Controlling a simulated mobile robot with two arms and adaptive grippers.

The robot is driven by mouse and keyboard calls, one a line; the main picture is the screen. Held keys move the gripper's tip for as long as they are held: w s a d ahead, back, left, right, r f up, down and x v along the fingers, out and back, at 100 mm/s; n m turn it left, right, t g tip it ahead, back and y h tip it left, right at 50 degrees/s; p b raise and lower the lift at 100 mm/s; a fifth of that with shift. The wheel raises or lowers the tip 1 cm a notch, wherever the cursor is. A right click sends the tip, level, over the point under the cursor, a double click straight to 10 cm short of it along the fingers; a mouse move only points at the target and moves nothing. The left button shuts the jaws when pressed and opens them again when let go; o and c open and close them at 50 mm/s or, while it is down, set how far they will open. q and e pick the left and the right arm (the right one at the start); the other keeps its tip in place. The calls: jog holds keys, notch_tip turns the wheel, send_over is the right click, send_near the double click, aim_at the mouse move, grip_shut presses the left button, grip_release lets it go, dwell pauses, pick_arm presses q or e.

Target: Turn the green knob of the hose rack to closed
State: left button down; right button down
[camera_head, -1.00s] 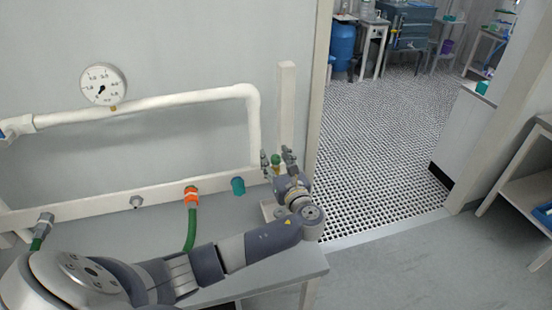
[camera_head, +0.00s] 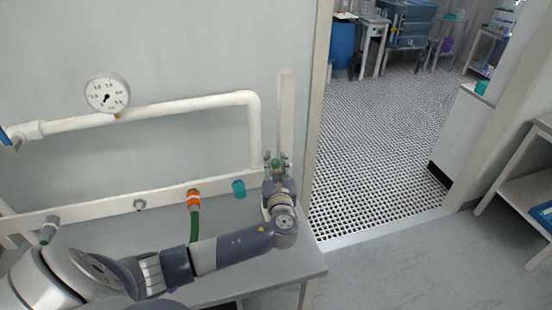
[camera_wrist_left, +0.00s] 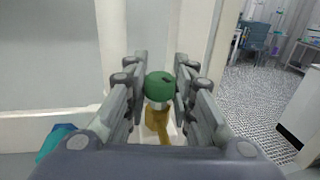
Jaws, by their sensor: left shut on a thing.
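The green knob (camera_wrist_left: 160,86) sits on a brass valve body (camera_wrist_left: 157,118) in the left wrist view, between the fingers of my left gripper (camera_wrist_left: 159,88). The fingers stand on both sides of the knob and are shut on it. In the head view the green knob (camera_head: 275,163) shows small at the right end of the white hose rack rail (camera_head: 105,209), just beyond my left gripper (camera_head: 276,168). The marking on top of the knob is too small to read. My right gripper is not in view.
A round gauge (camera_head: 107,94) sits on the white pipe (camera_head: 180,108) above the rail. An orange coupling (camera_head: 194,196) with a green hose (camera_head: 194,225) and a teal cap (camera_head: 239,188) are left of the gripper. A doorway frame (camera_head: 316,130) stands to the right.

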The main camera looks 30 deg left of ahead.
pick_arm(q)
jog(key=m+t+h, duration=0.2)
jog(key=h, duration=0.1)
jog(key=shift+a, duration=0.1)
jog(key=shift+m+t+h+b, duration=0.3)
jog(key=shift+m+t+h, duration=0.3)
jog(key=shift+m+h, duration=0.75)
jog(key=shift+h, duration=0.35)
jog(key=shift+r, duration=0.1)
jog(key=c, duration=1.3)
grip_release()
jog(key=shift+c, duration=0.2)
